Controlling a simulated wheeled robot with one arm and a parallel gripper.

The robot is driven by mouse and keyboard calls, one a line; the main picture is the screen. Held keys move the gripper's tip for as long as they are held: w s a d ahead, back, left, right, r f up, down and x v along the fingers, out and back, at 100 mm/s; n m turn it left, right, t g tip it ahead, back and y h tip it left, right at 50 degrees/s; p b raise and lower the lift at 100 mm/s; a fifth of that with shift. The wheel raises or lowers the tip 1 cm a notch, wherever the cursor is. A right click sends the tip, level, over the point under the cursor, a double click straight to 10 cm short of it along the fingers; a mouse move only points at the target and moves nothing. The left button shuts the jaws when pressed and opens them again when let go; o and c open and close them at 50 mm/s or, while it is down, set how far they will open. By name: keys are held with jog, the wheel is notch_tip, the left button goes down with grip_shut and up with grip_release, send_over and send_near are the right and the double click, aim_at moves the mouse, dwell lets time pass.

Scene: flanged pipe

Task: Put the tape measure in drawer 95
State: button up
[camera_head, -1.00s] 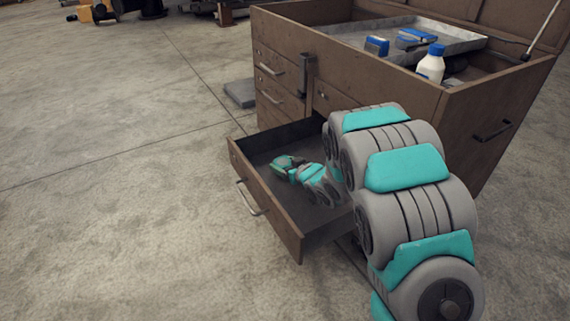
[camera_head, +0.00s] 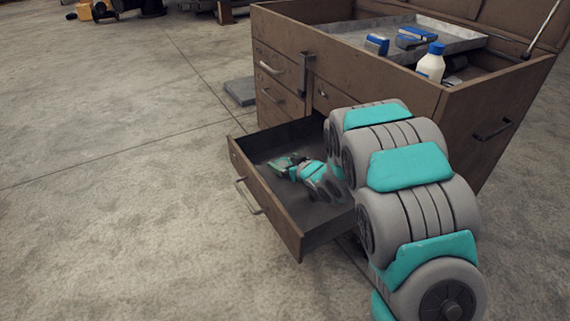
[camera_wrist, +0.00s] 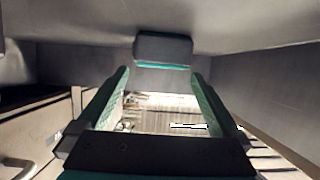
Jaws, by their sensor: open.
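The open drawer (camera_head: 274,216) juts from the lower left of the brown cabinet; no number on it is readable. My arm reaches into it, and my gripper (camera_head: 283,163) is low inside. In the wrist view my gripper (camera_wrist: 162,88) has its two green fingers spread apart. A grey block with a teal edge (camera_wrist: 164,47), which looks like the tape measure, rests on the drawer floor beyond the fingertips. I see no finger closed on it. In the head view the tape measure cannot be told apart from my gripper.
Closed drawers (camera_head: 279,71) sit above the open one. A grey slab (camera_head: 240,92) lies on the floor beside the cabinet. The floor at left is clear.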

jog(key=v, duration=1.1)
jog(key=shift+s+d, duration=0.2)
jog(key=shift+s, duration=0.05)
jog(key=shift+c, duration=0.4)
dwell(0.4)
